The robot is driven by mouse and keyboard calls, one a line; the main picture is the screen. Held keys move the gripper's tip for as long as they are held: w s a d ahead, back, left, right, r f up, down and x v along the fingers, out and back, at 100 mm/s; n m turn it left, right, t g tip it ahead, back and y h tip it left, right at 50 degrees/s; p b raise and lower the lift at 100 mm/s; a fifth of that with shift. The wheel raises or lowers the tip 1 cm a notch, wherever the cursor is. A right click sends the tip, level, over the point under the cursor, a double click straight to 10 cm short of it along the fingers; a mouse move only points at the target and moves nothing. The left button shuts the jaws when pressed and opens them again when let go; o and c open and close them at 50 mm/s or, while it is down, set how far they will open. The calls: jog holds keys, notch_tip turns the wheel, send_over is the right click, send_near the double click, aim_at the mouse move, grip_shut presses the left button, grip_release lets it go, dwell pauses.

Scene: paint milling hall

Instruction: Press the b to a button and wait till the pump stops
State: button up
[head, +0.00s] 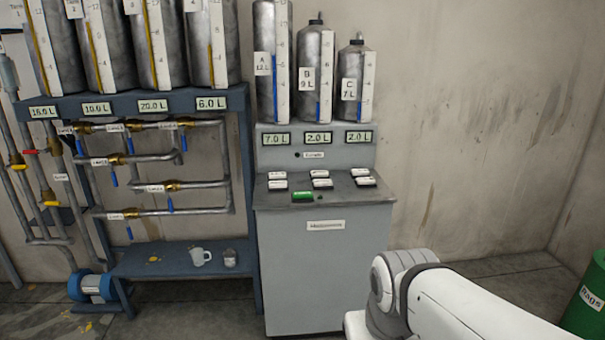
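The grey dosing cabinet (325,270) stands in the middle of the head view. On its top lie several white-labelled buttons (320,174) in two rows and one green button (303,196) at the front. The button labels are too small to read, so I cannot tell which is B to A. Behind stand vessel A (265,95), marked 12 L, vessel B (308,98), marked 9 L, and vessel C (347,100), marked 7 L. Their displays (318,139) read 7.0 L, 2.0 L and 2.0 L. My gripper is out of view; my white arm shows at the lower right.
A blue rack (185,100) with tanks, pipes and blue-handled valves stands at the left. A mug (200,257) and a small jar (230,258) sit on its low shelf. A blue pump (92,287) is on the floor. A green rags bin (588,300) stands right.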

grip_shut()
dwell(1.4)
